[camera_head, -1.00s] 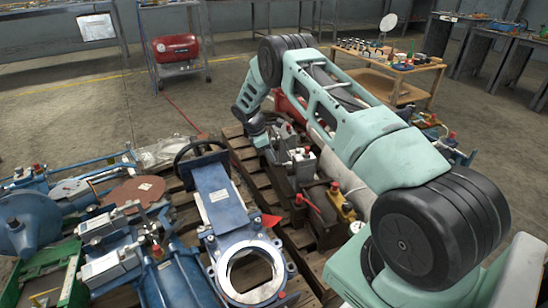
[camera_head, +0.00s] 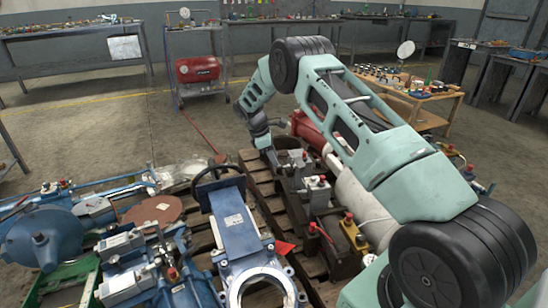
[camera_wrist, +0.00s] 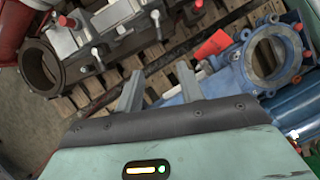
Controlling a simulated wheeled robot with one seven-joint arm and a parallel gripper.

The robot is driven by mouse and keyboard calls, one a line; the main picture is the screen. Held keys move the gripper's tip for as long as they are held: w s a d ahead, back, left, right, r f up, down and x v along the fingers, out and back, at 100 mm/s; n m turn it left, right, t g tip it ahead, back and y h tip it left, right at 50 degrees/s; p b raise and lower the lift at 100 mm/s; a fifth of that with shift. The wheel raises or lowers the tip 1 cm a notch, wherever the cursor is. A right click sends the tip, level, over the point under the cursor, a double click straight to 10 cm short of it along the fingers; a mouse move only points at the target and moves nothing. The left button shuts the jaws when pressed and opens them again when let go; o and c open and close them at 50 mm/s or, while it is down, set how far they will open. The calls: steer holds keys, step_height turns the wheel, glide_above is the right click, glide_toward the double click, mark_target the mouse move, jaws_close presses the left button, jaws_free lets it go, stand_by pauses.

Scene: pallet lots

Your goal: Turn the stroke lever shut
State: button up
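The stroke lever cannot be picked out for certain. A red-handled lever (camera_head: 320,232) stands among the dark valve bodies on the pallet. In the wrist view, a short pale lever (camera_wrist: 97,58) and another pale lever (camera_wrist: 156,22) stick out from grey boxes on a dark valve body (camera_wrist: 100,60). My gripper (camera_wrist: 158,78) is open, with two grey fingers apart and nothing visible between them. It hangs above the pallet slats, between the dark body and the blue flanged valve (camera_wrist: 232,75). In the head view my gripper is at the pallet's far side, its fingers hidden.
The blue valve (camera_head: 240,225) with a black handwheel lies left of the dark bodies, with a red tag (camera_head: 285,247) beside it. Blue pumps crowd the left. A red cylinder (camera_head: 305,127) and a white cylinder (camera_head: 352,190) lie near my arm.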

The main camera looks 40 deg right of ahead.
steer(key=s+a+f+m+h+b, duration=0.1)
steer(key=s+a+f+h+b, duration=0.25)
steer(key=f, duration=0.65)
steer(key=m+t+h+b, duration=0.4)
steer(key=m+h+b, duration=0.1)
steer(key=h+b, duration=0.35)
glide_toward(291, 193)
steer(key=shift+t+y, duration=0.3)
steer(key=shift+y, duration=0.2)
steer(key=shift+s+r+b+x, duration=0.1)
steer(key=shift+r+b+x, duration=0.05)
steer(key=shift+b+x, duration=2.1)
steer(key=shift+s+r+b+x, duration=0.2)
steer(key=shift+b+x, duration=1.6)
steer(key=shift+x, duration=0.75)
steer(key=shift+d, duration=0.1)
jaws_close()
